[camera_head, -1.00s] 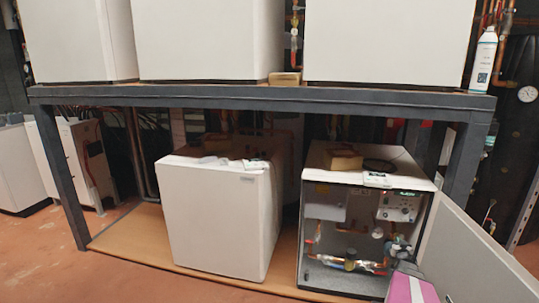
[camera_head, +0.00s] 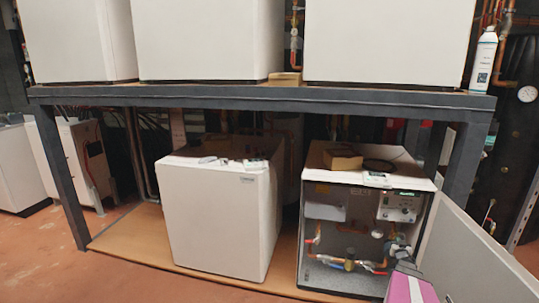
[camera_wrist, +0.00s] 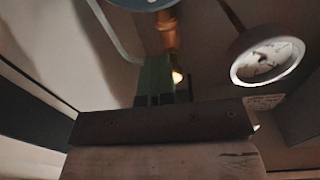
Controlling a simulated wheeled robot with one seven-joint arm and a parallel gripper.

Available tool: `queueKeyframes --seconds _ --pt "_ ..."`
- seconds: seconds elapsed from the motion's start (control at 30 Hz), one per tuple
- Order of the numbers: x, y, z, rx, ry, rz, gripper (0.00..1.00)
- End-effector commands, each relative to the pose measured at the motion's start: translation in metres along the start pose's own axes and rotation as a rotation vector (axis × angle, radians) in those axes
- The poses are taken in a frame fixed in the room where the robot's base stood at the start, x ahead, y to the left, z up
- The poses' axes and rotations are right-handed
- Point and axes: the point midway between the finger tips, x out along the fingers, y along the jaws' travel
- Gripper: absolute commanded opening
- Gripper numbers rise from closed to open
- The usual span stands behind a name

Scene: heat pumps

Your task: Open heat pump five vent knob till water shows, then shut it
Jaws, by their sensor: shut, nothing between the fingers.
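The open heat pump (camera_head: 318,262) stands on the lower shelf at the right, its front off and its pipes and valves bare. I cannot read a number on it. My gripper (camera_wrist: 155,68) is inside this unit, its greenish fingers shut with nothing between them. Just right of the fingertips in the wrist view is a small brass fitting (camera_wrist: 178,76) below a copper pipe (camera_wrist: 168,35). Whether the fingers touch it, and whether it is the vent knob, I cannot tell. A round dial gauge (camera_wrist: 268,61) is to the right. No water is visible.
An open door panel (camera_head: 478,255) stands right of the unit, beside my pink forearm. A closed white heat pump (camera_head: 215,220) stands to the left. A dark shelf beam (camera_head: 250,97) runs above. Grey tubing (camera_wrist: 108,35) is left of my fingers.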

Motion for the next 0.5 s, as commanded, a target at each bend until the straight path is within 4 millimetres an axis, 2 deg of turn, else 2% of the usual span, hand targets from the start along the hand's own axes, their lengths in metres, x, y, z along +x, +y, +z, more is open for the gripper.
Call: queueKeyframes --seconds 0.03,0.1,0.33,0.5 --pt "0.022 -0.018 0.002 -0.039 0.016 -0.047 0.00" --pt "0.022 -0.017 0.004 -0.038 0.016 -0.048 0.00" --pt "0.017 -0.017 0.006 -0.038 0.016 -0.048 0.00" --pt "0.001 -0.016 0.008 -0.036 0.011 -0.045 0.00"
